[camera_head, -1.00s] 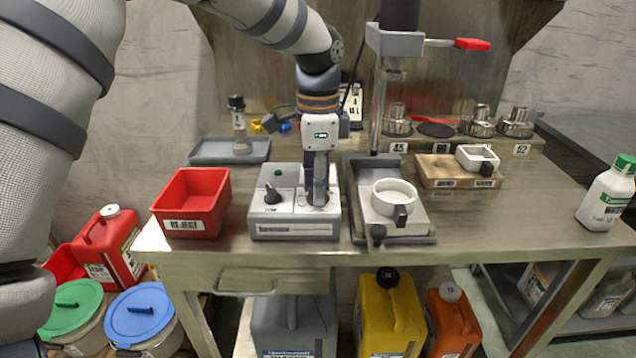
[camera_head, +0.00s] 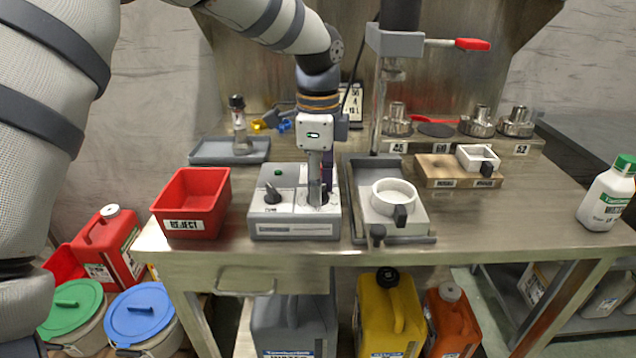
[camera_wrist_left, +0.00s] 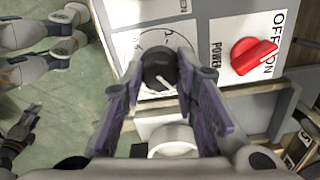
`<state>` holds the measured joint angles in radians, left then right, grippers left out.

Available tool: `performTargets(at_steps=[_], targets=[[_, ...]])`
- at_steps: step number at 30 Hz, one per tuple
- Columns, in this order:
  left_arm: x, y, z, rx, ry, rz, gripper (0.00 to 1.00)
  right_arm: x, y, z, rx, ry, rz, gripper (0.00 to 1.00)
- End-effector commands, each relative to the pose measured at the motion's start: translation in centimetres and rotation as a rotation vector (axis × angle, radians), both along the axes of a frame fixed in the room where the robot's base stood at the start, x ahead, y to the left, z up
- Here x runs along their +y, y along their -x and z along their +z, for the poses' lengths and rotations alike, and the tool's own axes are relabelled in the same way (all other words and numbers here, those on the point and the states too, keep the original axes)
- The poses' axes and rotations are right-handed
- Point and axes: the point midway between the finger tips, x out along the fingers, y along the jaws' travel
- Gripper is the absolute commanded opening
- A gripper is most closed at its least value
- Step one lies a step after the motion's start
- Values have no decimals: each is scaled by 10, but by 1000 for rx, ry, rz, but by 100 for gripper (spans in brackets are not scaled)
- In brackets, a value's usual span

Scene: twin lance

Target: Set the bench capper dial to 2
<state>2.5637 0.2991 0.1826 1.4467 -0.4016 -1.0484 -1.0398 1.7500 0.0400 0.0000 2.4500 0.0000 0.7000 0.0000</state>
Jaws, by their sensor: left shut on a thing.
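The bench capper control box (camera_head: 295,230) stands on the bench under my left arm. Its dial (camera_head: 333,201) is mostly hidden by my left gripper (camera_head: 320,200), which points straight down onto it. In the left wrist view the dial's black knob (camera_wrist_left: 159,68) sits between the two purple-lined fingers of my left gripper (camera_wrist_left: 157,75), which is shut on it. A white mark on the knob points to the lower right of that picture. The printed scale (camera_wrist_left: 150,40) is partly covered, and I cannot tell the setting. My right gripper is not in view.
A red power switch (camera_wrist_left: 254,56) is beside the dial in the left wrist view.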

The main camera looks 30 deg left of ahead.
Motion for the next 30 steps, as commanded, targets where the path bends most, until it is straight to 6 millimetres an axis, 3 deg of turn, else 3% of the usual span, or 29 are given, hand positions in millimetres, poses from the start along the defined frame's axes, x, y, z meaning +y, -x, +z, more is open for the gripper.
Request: performTargets(at_steps=[2,3,5,6,16,24,30], targets=[[0,0,1,-2,0,1,0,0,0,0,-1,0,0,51],[0,0,1,-2,0,1,32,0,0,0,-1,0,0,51],[0,0,1,-2,0,1,45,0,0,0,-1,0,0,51],[0,0,1,-2,0,1,47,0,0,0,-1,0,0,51],[0,-1,7,-2,0,2,47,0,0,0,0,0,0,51],[0,-1,76,-8,0,2,47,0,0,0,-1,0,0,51],[0,-1,113,-4,-1,2,47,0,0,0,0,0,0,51]])
